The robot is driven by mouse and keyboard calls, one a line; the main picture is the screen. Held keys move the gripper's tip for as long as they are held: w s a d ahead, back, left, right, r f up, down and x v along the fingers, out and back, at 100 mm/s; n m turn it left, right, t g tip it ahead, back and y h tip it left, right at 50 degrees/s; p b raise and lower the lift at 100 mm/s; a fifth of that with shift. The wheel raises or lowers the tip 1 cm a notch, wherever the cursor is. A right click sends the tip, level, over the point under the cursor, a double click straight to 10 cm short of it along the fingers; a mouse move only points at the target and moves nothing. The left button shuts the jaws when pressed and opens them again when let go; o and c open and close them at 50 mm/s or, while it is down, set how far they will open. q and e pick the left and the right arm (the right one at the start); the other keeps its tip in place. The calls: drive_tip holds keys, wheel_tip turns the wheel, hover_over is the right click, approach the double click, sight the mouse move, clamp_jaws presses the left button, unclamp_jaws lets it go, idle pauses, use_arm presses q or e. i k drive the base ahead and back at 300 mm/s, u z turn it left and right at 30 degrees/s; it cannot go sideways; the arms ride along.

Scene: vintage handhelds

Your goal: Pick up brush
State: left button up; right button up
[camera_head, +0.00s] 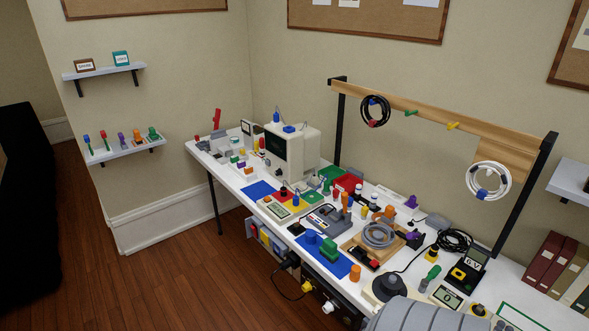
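I cannot pick out the brush with certainty among the small items on the long white workbench (234,196). Several slim upright items with coloured handles stand on the lower wall shelf (128,152) at the left. A green-handled tool (431,273) stands near the bench's right part, and an orange upright item (345,199) stands near its middle; their kinds are too small to tell. Neither of my grippers shows in the camera_head view, so what they hold is hidden.
A cream monitor-like box (306,145) stands at the back of the bench. A coiled grey cable (380,235) lies mid-bench; blue mats (259,189) lie near the front edge. A wooden rail (430,115) with hung cables spans above. Binders (553,262) stand right. The wooden floor (130,280) left is clear.

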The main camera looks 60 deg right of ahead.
sight(329, 249)
drive_tip(key=z, duration=0.3)
drive_tip(key=i, duration=0.9)
drive_tip(key=z, duration=1.05)
drive_tip(key=i, duration=0.4)
drive_tip(key=z, duration=0.3)
